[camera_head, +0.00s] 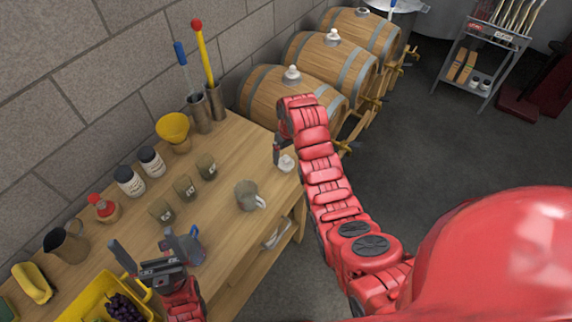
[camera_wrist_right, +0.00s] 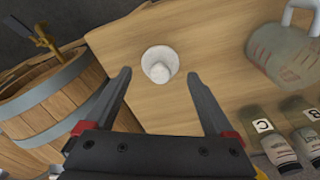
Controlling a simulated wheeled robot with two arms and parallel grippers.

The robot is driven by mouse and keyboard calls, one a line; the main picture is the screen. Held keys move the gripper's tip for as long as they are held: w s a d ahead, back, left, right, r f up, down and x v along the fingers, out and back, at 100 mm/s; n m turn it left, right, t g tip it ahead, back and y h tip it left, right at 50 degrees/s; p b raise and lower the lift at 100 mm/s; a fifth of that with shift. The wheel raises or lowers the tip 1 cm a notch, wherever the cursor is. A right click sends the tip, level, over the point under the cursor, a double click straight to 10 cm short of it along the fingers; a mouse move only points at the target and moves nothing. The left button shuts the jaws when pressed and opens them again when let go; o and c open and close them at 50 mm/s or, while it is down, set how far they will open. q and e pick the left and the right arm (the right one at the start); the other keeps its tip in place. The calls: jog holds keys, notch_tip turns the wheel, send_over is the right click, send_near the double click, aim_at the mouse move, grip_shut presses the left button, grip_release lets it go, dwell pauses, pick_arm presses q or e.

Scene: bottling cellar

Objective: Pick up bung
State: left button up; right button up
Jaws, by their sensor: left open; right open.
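A white bung (camera_head: 286,163) stands on the wooden table near its right edge, below my right gripper (camera_head: 280,148). In the right wrist view the bung (camera_wrist_right: 160,64) shows as a white round piece with a narrower knob. It lies between and slightly beyond the two open fingertips of my right gripper (camera_wrist_right: 158,76), which appear apart from it. My left gripper (camera_head: 140,240) is open and empty over the near left part of the table, close to the yellow crate.
A measuring jug (camera_head: 250,195) and several lettered cups (camera_head: 206,167) stand left of the bung. Barrels (camera_head: 290,95) with white stoppers stand beyond the table. A yellow crate (camera_head: 92,297) with grapes, a yellow funnel (camera_head: 173,128) and jars (camera_head: 130,181) are further left.

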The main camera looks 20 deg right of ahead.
aim_at(286, 158)
jog(key=shift+f, duration=0.15)
jog(key=f+p, duration=0.3)
jog(key=shift+w+f, duration=0.2)
jog(key=shift+f, duration=0.05)
jog(key=shift+w+a+f, duration=0.1)
jog(key=shift+f, duration=0.65)
jog(key=shift+c, duration=0.3)
jog(key=c, duration=1.1)
jog(key=shift+r, duration=0.1)
